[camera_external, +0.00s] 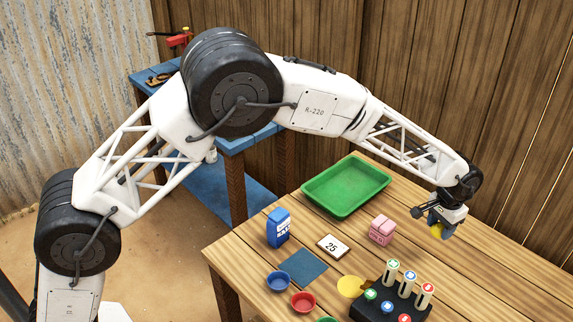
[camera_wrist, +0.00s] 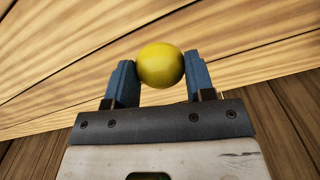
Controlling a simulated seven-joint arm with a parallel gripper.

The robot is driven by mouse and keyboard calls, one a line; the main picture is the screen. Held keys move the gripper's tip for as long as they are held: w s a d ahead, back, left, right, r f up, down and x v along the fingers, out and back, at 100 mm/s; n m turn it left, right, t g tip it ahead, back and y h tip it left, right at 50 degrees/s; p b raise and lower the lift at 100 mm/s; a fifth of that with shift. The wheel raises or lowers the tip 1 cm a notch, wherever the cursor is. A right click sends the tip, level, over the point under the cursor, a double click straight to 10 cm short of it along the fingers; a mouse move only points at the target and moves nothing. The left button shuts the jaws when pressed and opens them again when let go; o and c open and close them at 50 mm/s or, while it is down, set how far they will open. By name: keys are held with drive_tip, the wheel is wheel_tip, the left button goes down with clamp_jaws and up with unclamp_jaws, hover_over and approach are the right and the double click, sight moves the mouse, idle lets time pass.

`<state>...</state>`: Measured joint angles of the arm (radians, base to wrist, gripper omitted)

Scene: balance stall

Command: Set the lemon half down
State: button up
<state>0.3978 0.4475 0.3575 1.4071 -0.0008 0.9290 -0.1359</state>
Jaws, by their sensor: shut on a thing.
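The lemon half (camera_wrist: 160,65) shows in the wrist view as a smooth yellow rounded shape between the two blue-grey fingers of my gripper (camera_wrist: 158,78). The fingers are shut on it from both sides. In the outside view my gripper (camera_external: 437,224) is at the right, above the wooden table (camera_external: 480,262), with a bit of the yellow lemon half (camera_external: 437,231) showing beneath it. The lemon half looks held above the tabletop, though the exact height is hard to tell. Its underside is hidden.
A green tray (camera_external: 346,212), pink block (camera_external: 381,230), number 25 card (camera_external: 332,245), blue box (camera_external: 278,228), blue mat (camera_external: 296,279), yellow disc (camera_external: 350,286), blue bowl (camera_external: 278,281) and red bowl (camera_external: 303,302) are on the table. A black stand (camera_external: 366,307) carries coloured pegs. The table's right side is clear.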

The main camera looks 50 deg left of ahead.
hover_over(430, 253)
drive_tip(key=shift+f, duration=2.4)
drive_tip(key=shift+f, duration=1.85)
drive_tip(key=shift+f, duration=0.2)
drive_tip(key=o, duration=0.9)
drive_tip(key=shift+r, duration=0.2)
wheel_tip(430, 253, up, 12)
